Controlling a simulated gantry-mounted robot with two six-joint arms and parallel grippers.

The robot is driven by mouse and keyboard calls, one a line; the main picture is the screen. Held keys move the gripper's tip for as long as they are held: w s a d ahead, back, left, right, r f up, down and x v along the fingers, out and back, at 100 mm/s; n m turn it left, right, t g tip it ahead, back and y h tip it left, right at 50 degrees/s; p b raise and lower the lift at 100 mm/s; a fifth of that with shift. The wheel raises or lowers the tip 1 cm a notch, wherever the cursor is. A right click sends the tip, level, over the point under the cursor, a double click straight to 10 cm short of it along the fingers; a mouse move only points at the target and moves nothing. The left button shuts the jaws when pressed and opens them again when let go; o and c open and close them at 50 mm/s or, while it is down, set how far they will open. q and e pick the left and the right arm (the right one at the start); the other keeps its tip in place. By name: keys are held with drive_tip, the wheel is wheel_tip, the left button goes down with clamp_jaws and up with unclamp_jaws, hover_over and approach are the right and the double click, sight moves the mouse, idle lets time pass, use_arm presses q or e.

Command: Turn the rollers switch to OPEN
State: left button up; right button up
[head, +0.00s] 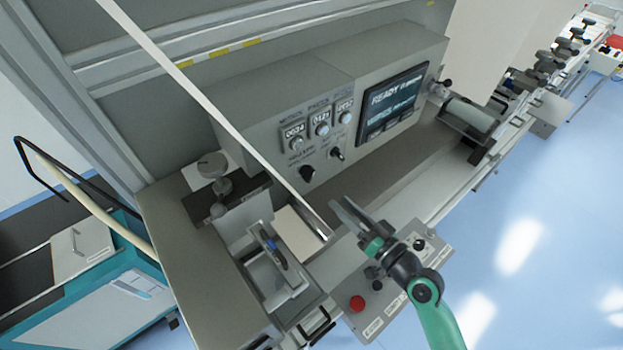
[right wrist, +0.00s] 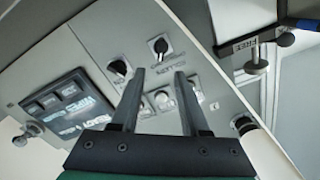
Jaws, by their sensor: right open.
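Two black rotary knobs sit on the grey control panel's face below the gauges: a left knob (head: 307,172) and a right knob (head: 337,154) nearer the screen. I cannot read which label says rollers. In the right wrist view, turned over, the knob nearer the screen (right wrist: 118,68) is just left of my fingers, and the other knob (right wrist: 160,46) lies beyond the fingertips. My right gripper (head: 341,205) is open and empty, in front of and below the knobs, apart from them. Its two fingers (right wrist: 159,80) point toward the panel. My left gripper is not in view.
A lower box with a red button (head: 357,303) and small black knobs is under my right arm. A pale web strip (head: 210,105) runs diagonally left of the knobs. A clamp (head: 215,175) stands further left.

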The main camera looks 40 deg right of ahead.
sight(312, 176)
drive_tip(key=w, duration=0.7)
drive_tip(key=w+d, duration=0.1)
drive_tip(key=w, duration=0.3)
drive_tip(key=shift+w+p, duration=0.1)
drive_tip(key=shift+p, duration=0.3)
drive_tip(key=shift+c, duration=0.3)
clamp_jaws()
